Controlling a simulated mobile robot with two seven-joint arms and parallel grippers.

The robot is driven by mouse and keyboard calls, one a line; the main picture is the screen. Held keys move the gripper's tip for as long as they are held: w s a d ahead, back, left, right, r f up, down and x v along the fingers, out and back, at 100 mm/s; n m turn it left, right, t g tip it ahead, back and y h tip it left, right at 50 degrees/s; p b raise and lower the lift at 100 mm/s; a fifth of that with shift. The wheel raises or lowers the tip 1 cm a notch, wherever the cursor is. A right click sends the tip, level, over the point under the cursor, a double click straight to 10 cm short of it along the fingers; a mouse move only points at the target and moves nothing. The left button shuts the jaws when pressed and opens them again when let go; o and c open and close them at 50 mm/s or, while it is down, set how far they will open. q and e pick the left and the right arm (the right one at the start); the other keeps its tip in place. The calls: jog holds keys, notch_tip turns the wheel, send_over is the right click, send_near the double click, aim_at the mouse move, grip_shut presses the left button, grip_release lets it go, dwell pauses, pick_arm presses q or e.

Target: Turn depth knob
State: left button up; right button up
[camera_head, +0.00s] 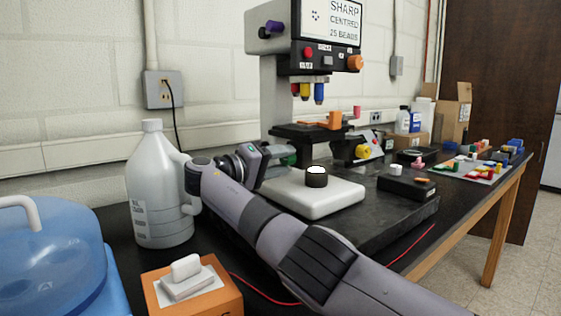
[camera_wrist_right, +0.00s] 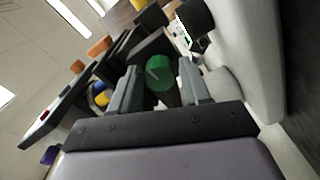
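A microscope-like machine (camera_head: 276,90) stands on the bench with several coloured knobs. A green knob (camera_head: 290,160) shows low on its left side, partly hidden by my right gripper. In the right wrist view the green knob (camera_wrist_right: 160,73), with a pale mark on its face, lies between my two fingers. My right gripper (camera_head: 268,163) comes at it from the left. It is open, with a finger on either side of the knob and narrow gaps showing; how deep the knob sits between them is unclear. Which knob is the depth knob carries no readable label. My left gripper is out of view.
A white jug (camera_head: 157,190) stands left of my right wrist. An orange box (camera_head: 190,290) and a blue water bottle (camera_head: 45,260) are in front. A small black cylinder with a white top (camera_head: 316,180) stands on the machine's white base (camera_head: 335,200).

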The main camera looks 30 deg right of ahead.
jog(key=shift+o, duration=0.4)
jog(key=a, duration=0.7)
jog(key=shift+s, duration=0.3)
dwell(2.9)
